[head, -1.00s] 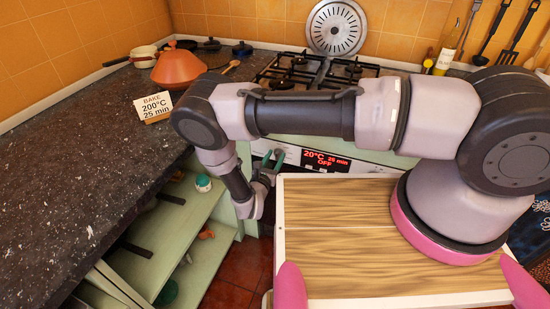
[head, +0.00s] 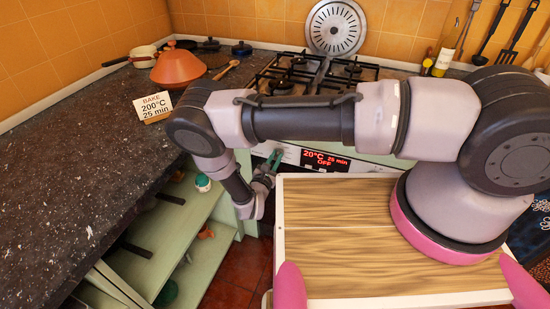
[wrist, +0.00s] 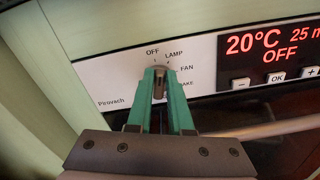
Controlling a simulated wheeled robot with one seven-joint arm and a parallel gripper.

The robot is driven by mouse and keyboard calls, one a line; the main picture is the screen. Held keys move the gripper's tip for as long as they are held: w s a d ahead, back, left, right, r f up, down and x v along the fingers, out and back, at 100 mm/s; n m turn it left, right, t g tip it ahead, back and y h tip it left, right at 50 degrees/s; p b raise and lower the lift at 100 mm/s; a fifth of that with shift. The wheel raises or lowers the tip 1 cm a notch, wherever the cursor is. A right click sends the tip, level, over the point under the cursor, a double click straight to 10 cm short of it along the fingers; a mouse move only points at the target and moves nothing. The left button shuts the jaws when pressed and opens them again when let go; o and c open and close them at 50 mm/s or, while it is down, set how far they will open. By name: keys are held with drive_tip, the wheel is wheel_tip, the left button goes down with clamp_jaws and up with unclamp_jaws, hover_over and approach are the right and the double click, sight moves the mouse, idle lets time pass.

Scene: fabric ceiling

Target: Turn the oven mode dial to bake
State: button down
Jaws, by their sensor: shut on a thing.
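The oven mode dial is a small grey knob (wrist: 159,84) on the white control panel (wrist: 203,60). Labels OFF, LAMP and FAN curve around it. The bake label (wrist: 186,84) is partly covered, with only its last letters showing. My gripper (wrist: 160,75) has teal fingers and is shut on the dial, one finger on each side. The fingers hide much of the dial, so its exact pointing is hard to tell. In the head view my gripper (head: 273,160) is at the panel's left end. The oven display (wrist: 272,45) reads 20°C, 25 min, OFF.
A card (head: 154,106) on the dark counter (head: 80,165) reads BAKE 200°C 25 min. Buttons (wrist: 277,78) sit below the display, and a handle bar (wrist: 265,127) runs under the panel. Open green shelves (head: 185,235) stand at left. A gas hob (head: 300,75) is above the oven.

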drive_tip(key=m, duration=0.6)
drive_tip(key=d+f+m, duration=0.1)
drive_tip(key=m, duration=0.3)
drive_tip(key=shift+s, duration=0.2)
drive_tip(key=m, duration=0.5)
drive_tip(key=shift+f, duration=0.3)
drive_tip(key=shift+f+m, duration=0.2)
drive_tip(key=shift+m, duration=1.15)
drive_tip(key=shift+f+m, duration=0.15)
drive_tip(key=shift+m, duration=1.2)
drive_tip(key=c, duration=0.8)
unclamp_jaws()
drive_tip(key=shift+a, duration=0.1)
